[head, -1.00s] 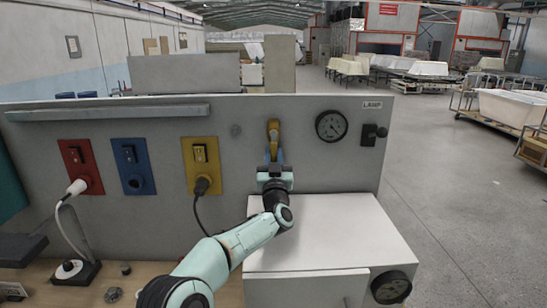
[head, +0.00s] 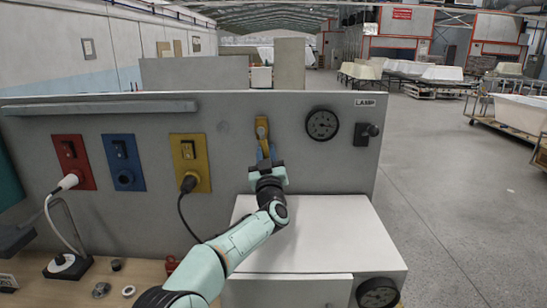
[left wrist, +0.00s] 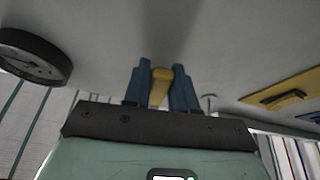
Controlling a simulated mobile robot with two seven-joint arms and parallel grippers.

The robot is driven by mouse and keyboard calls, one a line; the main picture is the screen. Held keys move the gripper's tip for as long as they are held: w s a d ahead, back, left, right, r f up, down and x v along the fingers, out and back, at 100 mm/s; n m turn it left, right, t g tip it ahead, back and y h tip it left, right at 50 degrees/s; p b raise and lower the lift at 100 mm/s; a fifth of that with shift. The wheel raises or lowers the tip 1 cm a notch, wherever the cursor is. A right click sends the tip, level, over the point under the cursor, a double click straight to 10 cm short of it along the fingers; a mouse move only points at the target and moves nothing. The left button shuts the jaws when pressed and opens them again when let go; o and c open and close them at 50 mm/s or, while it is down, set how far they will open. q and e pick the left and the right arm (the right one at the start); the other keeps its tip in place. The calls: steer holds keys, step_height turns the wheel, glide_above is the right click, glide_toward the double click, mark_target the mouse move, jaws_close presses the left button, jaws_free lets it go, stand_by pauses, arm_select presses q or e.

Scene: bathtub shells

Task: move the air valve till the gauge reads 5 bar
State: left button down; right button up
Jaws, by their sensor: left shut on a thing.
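The air valve has a yellow lever (head: 262,127) on the grey panel, standing about upright. The round dial gauge (head: 323,123) is just right of it; its needle points roughly to the right, but the figures are too small to read. My left gripper (head: 266,153) is at the lever from below, its blue fingers shut on it. In the left wrist view the yellow lever (left wrist: 161,77) sits between the two blue fingers (left wrist: 161,88), and the dark gauge (left wrist: 36,57) shows at the left edge. My right gripper is out of view.
A lamp switch (head: 366,133) is right of the gauge. Yellow (head: 189,160), blue (head: 123,160) and red (head: 72,162) sockets are to the left, two with cables.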

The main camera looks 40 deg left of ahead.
arm_select(q)
steer(key=shift+d+r, duration=0.1)
steer(key=shift+r, duration=0.05)
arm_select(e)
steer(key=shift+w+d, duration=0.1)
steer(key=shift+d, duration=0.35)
arm_select(q)
steer(key=c, duration=1)
jaws_free()
